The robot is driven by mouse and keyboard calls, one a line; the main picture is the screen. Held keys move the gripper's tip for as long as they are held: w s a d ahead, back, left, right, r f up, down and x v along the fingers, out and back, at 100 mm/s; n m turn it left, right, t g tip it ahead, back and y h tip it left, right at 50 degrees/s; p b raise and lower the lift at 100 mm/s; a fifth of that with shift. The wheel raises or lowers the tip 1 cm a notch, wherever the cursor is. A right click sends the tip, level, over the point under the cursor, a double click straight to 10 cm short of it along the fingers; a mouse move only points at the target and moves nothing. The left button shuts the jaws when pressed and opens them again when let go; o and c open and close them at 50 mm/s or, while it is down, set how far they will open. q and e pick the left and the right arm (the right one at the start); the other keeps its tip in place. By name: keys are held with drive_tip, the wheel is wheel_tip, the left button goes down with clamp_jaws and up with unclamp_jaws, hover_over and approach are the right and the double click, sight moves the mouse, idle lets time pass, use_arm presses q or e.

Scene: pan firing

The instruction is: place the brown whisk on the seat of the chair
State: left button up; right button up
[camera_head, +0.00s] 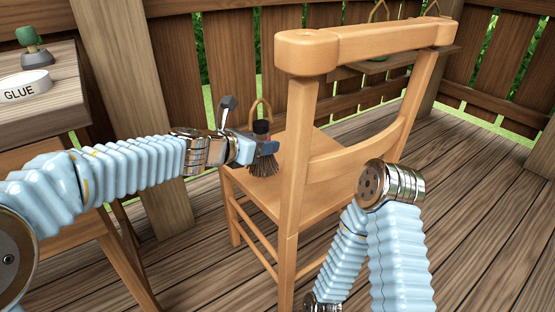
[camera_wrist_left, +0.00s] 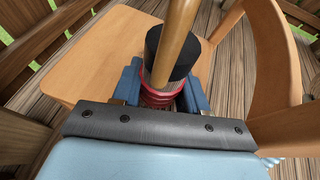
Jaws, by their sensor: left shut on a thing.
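My left gripper (camera_head: 263,149) is shut on the brown whisk (camera_head: 263,168) and holds it upright, bristles down, over the left part of the chair's seat (camera_head: 325,199). The whisk has dark brown bristles, a black collar and a light wooden loop at the top. In the left wrist view the blue fingers (camera_wrist_left: 160,92) close around the red band below the black collar of the whisk (camera_wrist_left: 172,55). The wooden seat (camera_wrist_left: 108,42) lies beyond and below. I cannot tell whether the bristle tips touch the seat. My right gripper is out of view.
The wooden chair's backrest (camera_head: 375,42) rises to the right of my left gripper. A table (camera_head: 50,101) at the left bears a white glue roll (camera_head: 24,86) and a small green-topped item (camera_head: 34,47). A plank fence encloses the deck. Open floor (camera_head: 475,200) lies to the right.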

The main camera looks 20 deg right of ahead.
use_arm(q)
drive_tip(key=shift+w+d+f+b, duration=0.7)
drive_tip(key=shift+w+f, duration=0.55)
drive_tip(key=shift+f, duration=0.6)
drive_tip(key=shift+w+d+f+b, duration=0.65)
drive_tip(key=shift+w+f, duration=0.6)
drive_tip(key=shift+f, duration=0.55)
drive_tip(key=shift+w+d+f+b, duration=0.7)
drive_tip(key=shift+w+f, duration=0.55)
drive_tip(key=shift+f, duration=0.6)
drive_tip(key=o, duration=1.2)
drive_tip(key=shift+r, duration=0.1)
